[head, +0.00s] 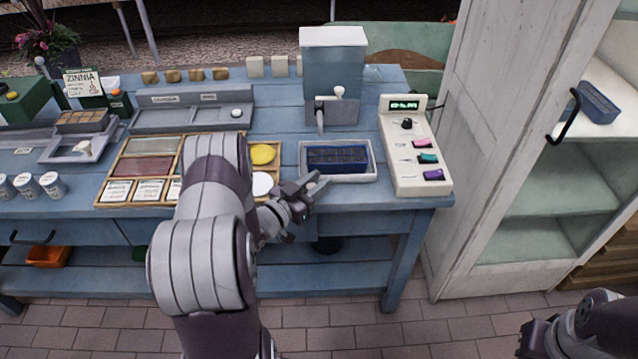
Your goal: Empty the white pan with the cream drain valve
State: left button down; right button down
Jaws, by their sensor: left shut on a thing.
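The white pan (352,178) stands on the blue bench, below the tank's spout. A dark blue tray-like block (337,158) with compartments lies in it. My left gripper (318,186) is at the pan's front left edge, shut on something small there. Its fingers hide most of it; by its place it seems to be the cream drain valve, but its turn cannot be seen. Whether water stands in the pan cannot be told. My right gripper (532,338) is low at the bottom right, away from the bench, its fingers unclear.
A tank (334,70) with a cream-handled tap stands behind the pan. A control box (412,150) with coloured switches is close on the right. A wooden sorting tray (128,165) lies left, behind my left arm. An open cabinet (545,205) stands right.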

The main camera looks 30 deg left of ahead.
pick_arm(q)
jog(key=shift+w+a+r, duration=0.1)
jog(key=shift+r, duration=0.15)
jog(key=c, duration=0.9)
grip_release()
jog(key=shift+f, duration=0.1)
jog(key=shift+s, duration=0.3)
jog(key=v, duration=1.2)
jog(key=shift+s, duration=0.1)
jog(key=shift+a, duration=0.1)
